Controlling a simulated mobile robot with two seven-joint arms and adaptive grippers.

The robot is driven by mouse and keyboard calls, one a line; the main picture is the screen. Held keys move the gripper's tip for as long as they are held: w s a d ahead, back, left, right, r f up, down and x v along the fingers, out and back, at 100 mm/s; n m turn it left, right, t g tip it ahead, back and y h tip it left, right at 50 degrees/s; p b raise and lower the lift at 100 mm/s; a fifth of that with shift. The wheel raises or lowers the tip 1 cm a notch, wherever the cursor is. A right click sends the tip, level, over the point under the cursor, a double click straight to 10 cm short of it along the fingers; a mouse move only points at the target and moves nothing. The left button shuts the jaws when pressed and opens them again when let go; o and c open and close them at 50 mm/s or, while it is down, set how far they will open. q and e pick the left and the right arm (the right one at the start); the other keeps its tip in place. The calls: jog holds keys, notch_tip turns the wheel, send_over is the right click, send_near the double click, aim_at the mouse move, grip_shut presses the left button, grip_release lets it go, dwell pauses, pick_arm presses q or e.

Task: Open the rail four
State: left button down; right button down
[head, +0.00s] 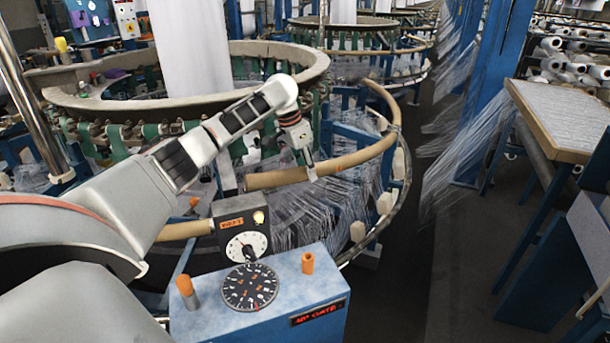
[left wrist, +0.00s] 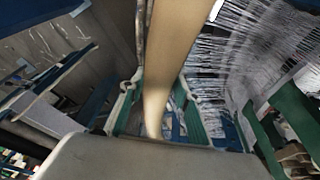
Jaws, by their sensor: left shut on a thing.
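The tan curved rail (head: 372,148) runs along the right side of the circular loom (head: 290,72) in the head view. I cannot read a number on it. My left gripper (head: 310,170) reaches down over the rail near its front end and is shut on it. The rail's front end stands apart from another tan rail piece (head: 186,230) at the lower left. My right gripper is not in view.
A blue control box (head: 285,290) with dials and orange knobs stands in front, with a small dial panel (head: 242,236) behind it. White threads (head: 325,215) hang below the rail. A dark aisle (head: 410,250) lies open to the right, beside a table (head: 565,115).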

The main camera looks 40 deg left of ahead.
pick_arm(q)
jog(key=shift+g, duration=0.6)
jog(key=r, duration=0.2)
jog(key=w+r, duration=0.1)
jog(key=r, duration=0.2)
jog(key=shift+w+a+r, duration=0.1)
jog(key=shift+a+r, duration=0.05)
jog(key=shift+r, duration=0.1)
jog(key=c, duration=1.5)
grip_release()
jog(key=shift+f, duration=0.1)
jog(key=shift+o, duration=0.2)
notch_tip(320, 180, up, 12)
jog(key=s+a, duration=0.1)
jog(key=a, duration=0.1)
jog(key=shift+s, duration=0.3)
jog(key=shift+f, duration=0.1)
